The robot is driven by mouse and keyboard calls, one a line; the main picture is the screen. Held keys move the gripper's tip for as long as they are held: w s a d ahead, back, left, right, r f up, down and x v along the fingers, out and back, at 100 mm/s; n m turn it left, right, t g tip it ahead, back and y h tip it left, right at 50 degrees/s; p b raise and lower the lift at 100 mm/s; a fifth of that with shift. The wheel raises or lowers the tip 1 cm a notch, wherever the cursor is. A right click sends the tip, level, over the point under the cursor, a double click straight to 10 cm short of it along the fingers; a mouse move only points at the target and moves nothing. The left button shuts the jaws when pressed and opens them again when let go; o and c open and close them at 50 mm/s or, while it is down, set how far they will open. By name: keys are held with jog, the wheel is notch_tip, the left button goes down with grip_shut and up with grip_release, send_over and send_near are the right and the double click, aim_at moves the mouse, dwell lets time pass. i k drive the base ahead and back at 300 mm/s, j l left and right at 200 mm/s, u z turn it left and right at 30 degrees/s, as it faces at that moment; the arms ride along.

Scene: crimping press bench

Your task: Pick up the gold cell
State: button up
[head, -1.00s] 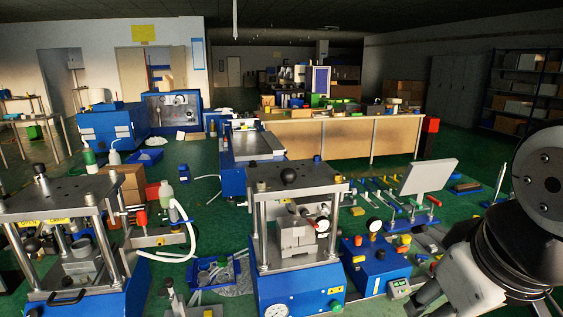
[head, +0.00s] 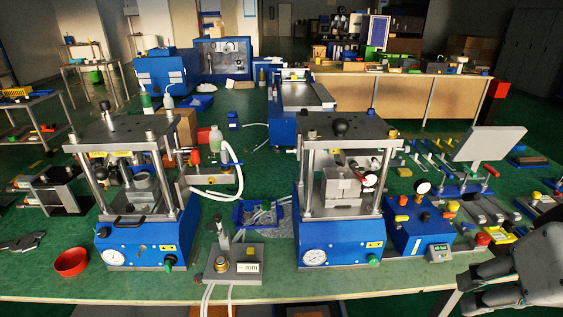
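A small gold round piece (head: 221,265), which looks like the gold cell, sits on the grey base of a small gauge stand (head: 235,262) at the front middle of the bench. My gripper (head: 462,296) is at the lower right edge of the head view, far to the right of the gold piece and apart from it. Its grey fingers point left. Their gap is not clear from this angle, and I see nothing held.
Blue presses stand left (head: 150,240) and right (head: 340,240) of the gauge stand. A blue control box (head: 418,232) is between the right press and my gripper. A blue bin (head: 262,214) is behind the stand.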

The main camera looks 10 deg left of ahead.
aim_at(221, 262)
jog(key=u, duration=1.1)
jog(key=i+j+z, duration=0.15)
jog(key=i+l+u, duration=0.1)
jog(key=i, duration=0.5)
